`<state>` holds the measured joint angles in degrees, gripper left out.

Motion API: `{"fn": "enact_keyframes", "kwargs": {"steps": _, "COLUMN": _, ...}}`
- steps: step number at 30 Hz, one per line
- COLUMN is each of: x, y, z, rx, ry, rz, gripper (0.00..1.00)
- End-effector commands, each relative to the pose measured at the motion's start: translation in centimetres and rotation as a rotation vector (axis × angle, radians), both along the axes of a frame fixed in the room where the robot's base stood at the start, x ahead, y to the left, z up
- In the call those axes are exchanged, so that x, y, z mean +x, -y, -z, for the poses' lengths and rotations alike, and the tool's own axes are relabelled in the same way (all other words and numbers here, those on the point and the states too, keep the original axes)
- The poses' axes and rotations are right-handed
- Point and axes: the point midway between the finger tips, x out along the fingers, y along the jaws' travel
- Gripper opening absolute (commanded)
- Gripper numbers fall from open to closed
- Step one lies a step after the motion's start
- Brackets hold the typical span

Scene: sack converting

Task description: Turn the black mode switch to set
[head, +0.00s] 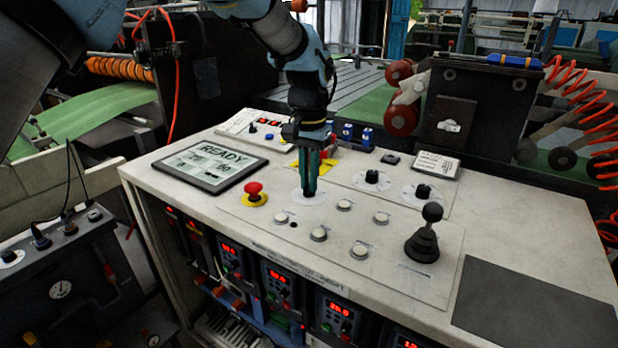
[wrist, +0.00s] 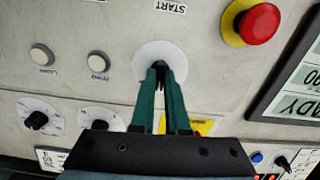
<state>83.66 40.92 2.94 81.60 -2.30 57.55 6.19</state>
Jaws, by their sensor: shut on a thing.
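The black mode switch (wrist: 160,74) shows as a small dark piece between my fingertips in the wrist view. It sits on a round white plate (wrist: 178,50), which also shows on the console top in the head view (head: 309,198). My gripper (head: 308,188) points down at this plate. Its green fingers (wrist: 160,82) are shut on the switch. The fingers hide most of the switch, and I cannot read its pointer or the plate's labels.
A red emergency button (head: 254,190) and a screen reading READY (head: 210,163) are left of my gripper. Two black dials (head: 372,177) (head: 423,191) and several pale push buttons (head: 319,234) are right of it. A black joystick (head: 425,240) stands farther right.

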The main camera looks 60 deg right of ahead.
Motion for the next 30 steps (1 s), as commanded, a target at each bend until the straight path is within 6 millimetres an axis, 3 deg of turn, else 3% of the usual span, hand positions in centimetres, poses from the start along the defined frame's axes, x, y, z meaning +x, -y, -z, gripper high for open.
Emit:
{"fn": "enact_keyframes", "kwargs": {"steps": 21, "x": -0.06, "y": 0.06, "z": -0.12, "rx": -0.001, "ry": -0.001, "rz": -0.545, "gripper": 0.00}}
{"fn": "enact_keyframes", "kwargs": {"steps": 30, "x": 0.02, "y": 0.09, "z": -0.11, "rx": -0.003, "ry": 0.000, "rz": -0.694, "gripper": 0.00}}
